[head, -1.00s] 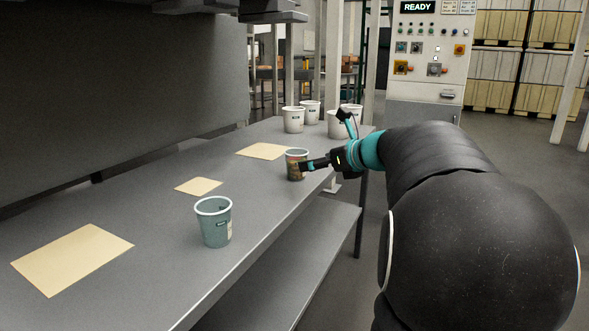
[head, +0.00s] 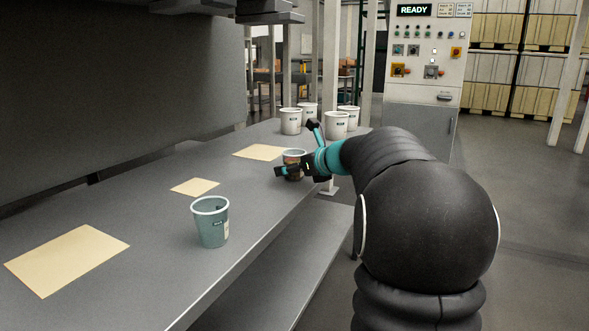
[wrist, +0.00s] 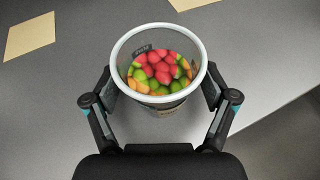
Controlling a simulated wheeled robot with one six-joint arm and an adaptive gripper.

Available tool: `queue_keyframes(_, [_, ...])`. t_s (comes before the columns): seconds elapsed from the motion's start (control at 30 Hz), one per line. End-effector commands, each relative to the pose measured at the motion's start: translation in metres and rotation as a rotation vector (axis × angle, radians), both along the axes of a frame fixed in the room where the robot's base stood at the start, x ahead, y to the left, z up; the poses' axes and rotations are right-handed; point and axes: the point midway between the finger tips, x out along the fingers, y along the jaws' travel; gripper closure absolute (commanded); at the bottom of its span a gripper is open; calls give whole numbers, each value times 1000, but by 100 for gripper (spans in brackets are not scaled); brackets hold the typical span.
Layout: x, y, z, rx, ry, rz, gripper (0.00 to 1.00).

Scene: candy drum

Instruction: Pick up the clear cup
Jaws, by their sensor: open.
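A clear cup (wrist: 160,105) holding red, green and orange candies stands upright near the table's front edge. In the head view its upper part (head: 293,155) shows behind my gripper (head: 284,172), which hides some of its lower side. In the wrist view my gripper (wrist: 157,90) is open, with one finger on each side of the cup. The fingers lie close to the wall; I cannot tell whether either touches it.
A bluish cup (head: 211,222) stands nearer on the grey table (head: 150,215). Several white cups (head: 290,122) stand at the far end. Tan sheets (head: 68,260) lie flat on the table. A control cabinet (head: 420,75) reading READY stands beyond.

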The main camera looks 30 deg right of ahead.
Motion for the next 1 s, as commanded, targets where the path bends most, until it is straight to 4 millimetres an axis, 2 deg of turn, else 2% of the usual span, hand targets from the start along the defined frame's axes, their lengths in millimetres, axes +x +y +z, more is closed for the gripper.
queue_keyframes(0.07, [0,0,0,0,0,0,16])
queue_keyframes(0.33, [0,0,0,0,0,0,81])
queue_keyframes(0.73, [-1,0,6,0,-1,0,83])
queue_keyframes(0.87, [0,0,19,-2,-3,0,83])
queue_keyframes(1.0, [-1,0,41,-1,-3,1,83])
